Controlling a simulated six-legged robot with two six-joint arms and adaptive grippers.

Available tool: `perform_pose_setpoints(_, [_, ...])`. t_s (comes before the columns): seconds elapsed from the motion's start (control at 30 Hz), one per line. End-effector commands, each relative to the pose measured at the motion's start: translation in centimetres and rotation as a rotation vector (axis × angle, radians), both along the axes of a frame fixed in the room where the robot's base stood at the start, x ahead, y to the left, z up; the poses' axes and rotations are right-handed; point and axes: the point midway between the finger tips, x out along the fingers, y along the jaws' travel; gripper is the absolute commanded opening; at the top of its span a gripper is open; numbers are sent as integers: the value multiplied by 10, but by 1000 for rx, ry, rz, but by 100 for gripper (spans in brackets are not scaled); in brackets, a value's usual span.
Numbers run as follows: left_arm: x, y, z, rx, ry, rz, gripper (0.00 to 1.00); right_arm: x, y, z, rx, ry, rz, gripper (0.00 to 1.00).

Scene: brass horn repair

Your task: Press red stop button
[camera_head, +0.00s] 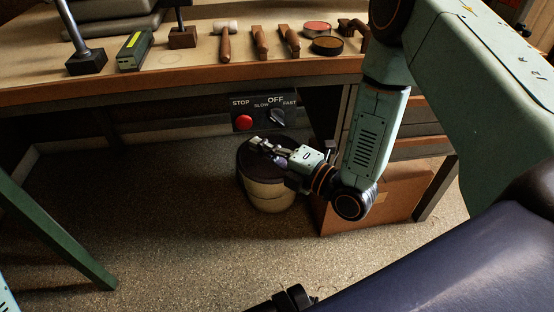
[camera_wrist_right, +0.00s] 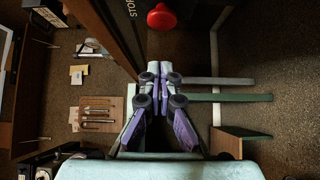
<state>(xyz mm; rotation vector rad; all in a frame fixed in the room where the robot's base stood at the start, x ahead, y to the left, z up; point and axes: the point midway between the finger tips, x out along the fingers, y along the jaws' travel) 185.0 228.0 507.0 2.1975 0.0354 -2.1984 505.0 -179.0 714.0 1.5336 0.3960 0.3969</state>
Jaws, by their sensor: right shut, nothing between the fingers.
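The red stop button (camera_head: 243,122) sits on a dark control panel (camera_head: 263,104) under the front edge of the workbench. The panel reads STOP, SLOW, OFF and FAST, and has a grey selector knob (camera_head: 278,117) right of the button. My right gripper (camera_head: 257,143) is shut and empty, a little below the panel and apart from the button in the picture. In the right wrist view the button (camera_wrist_right: 161,17) is at the top, beyond the fingertips of the shut right gripper (camera_wrist_right: 161,68). My left gripper is not identifiable in these views.
The workbench (camera_head: 190,75) carries a mallet (camera_head: 225,42), wooden-handled tools, round tins and a black-and-yellow box (camera_head: 134,50). A round stool or bin (camera_head: 268,195) stands on the floor behind my right gripper. A brown box (camera_head: 375,205) stands at the right. Open floor lies at left.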

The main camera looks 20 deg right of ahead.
Motion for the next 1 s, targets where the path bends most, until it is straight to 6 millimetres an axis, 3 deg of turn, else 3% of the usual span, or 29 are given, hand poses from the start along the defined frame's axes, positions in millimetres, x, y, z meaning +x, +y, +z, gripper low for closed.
perform_pose_setpoints(0.13, [0,0,-12,0,0,0,40,22,12,-2,-3,-4,3,0])
perform_pose_setpoints(0.4, [0,0,-22,0,0,0,40,52,0,-1,0,0,0,0])
perform_pose_setpoints(1.0, [0,0,-21,0,0,0,40,58,-2,0,0,1,0,0])
